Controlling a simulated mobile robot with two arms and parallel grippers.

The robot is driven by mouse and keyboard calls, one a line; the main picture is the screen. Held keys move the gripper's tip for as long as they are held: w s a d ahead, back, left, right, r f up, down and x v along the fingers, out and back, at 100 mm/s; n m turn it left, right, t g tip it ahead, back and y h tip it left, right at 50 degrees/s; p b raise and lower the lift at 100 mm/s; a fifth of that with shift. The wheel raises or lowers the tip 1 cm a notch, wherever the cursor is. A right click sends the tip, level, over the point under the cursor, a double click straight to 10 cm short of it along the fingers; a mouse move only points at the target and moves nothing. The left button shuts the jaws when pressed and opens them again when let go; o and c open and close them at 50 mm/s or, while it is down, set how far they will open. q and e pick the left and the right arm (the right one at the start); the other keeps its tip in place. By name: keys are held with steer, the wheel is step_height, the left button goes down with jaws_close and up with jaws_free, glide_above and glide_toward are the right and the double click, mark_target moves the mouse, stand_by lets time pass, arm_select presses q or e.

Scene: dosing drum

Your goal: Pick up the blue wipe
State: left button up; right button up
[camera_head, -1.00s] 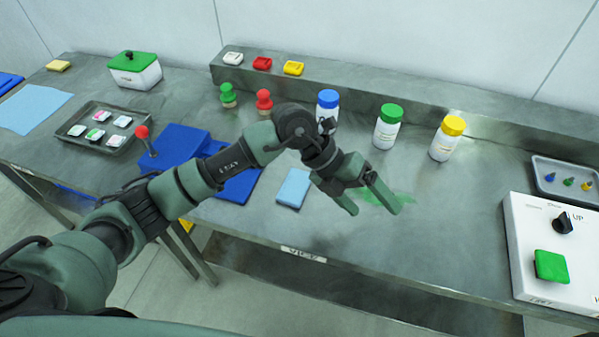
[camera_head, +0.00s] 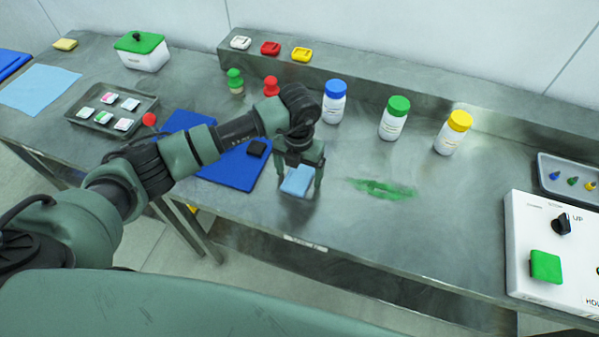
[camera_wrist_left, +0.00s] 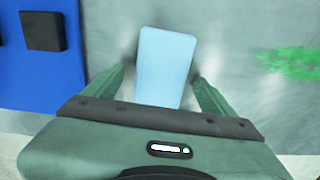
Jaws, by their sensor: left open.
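The blue wipe (camera_head: 297,181) is a light blue rectangle lying flat on the grey metal table, right of the dark blue mat. My left gripper (camera_head: 299,190) is open above it, pointing down, with one finger on either side of the wipe. In the left wrist view the wipe (camera_wrist_left: 165,62) lies between the two spread fingers of my left gripper (camera_wrist_left: 160,85), with its near end hidden behind the gripper body. I cannot tell how high the fingertips are above the table. My right gripper is not in view.
The dark blue mat (camera_head: 228,172) with a black block (camera_head: 256,148) lies left of the wipe. A green smear (camera_head: 382,188) is on the table to the right. White bottles with blue (camera_head: 334,105), green (camera_head: 394,122) and yellow (camera_head: 453,135) caps stand behind. The table's front edge is near.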

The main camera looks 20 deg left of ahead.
mark_target(299, 176)
arm_select(q)
steer(key=shift+f, duration=0.2)
steer(key=c, duration=1.4)
steer(key=shift+r, duration=0.1)
step_height(299, 176, up, 20)
steer(key=b, duration=0.4)
